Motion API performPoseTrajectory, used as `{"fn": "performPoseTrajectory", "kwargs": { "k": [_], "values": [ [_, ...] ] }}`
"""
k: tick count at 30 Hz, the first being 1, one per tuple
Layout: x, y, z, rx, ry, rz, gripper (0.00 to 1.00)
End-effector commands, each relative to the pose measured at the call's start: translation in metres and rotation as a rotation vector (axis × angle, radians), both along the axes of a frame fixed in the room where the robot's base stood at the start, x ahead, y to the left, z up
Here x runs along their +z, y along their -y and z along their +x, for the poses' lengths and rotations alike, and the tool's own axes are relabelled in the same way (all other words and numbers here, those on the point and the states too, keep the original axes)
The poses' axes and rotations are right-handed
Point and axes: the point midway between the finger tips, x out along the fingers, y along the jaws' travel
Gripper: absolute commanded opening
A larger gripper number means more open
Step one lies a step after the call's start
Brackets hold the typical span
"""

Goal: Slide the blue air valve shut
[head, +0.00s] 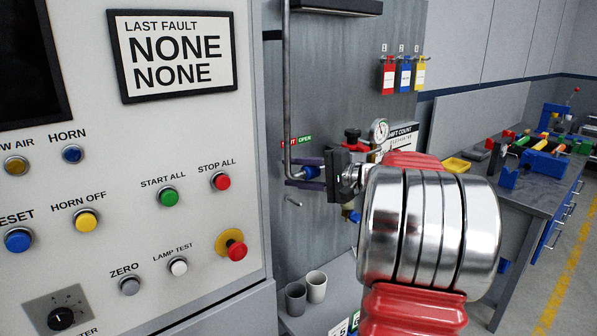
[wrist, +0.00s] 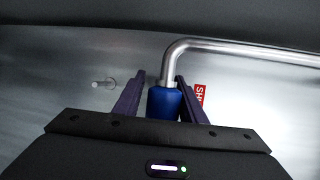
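The blue air valve (head: 311,172) is a small blue sleeve at the lower end of a bent grey pipe on the metal wall panel. In the wrist view my gripper (wrist: 159,78) is open around the sleeve, with a gap at the left finger. The right finger is very close to it; I cannot tell if it touches. A red SHUT and green OPEN label (head: 296,141) sits above the valve, SHUT at the left.
The button panel (head: 120,220) stands close at left. Two grey cups (head: 316,287) stand below.

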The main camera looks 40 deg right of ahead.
Motion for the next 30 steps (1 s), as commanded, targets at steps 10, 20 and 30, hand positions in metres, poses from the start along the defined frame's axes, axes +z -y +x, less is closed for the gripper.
{"fn": "performPoseTrajectory", "kwargs": {
  "k": [10,20,30],
  "values": [
    [0.002,0.003,-0.001,-0.007,0.004,-0.003,0.48],
    [0.006,0.011,-0.021,-0.010,0.005,-0.003,0.48],
    [0.013,0.032,-0.076,-0.012,0.003,-0.003,0.48]
  ]
}}
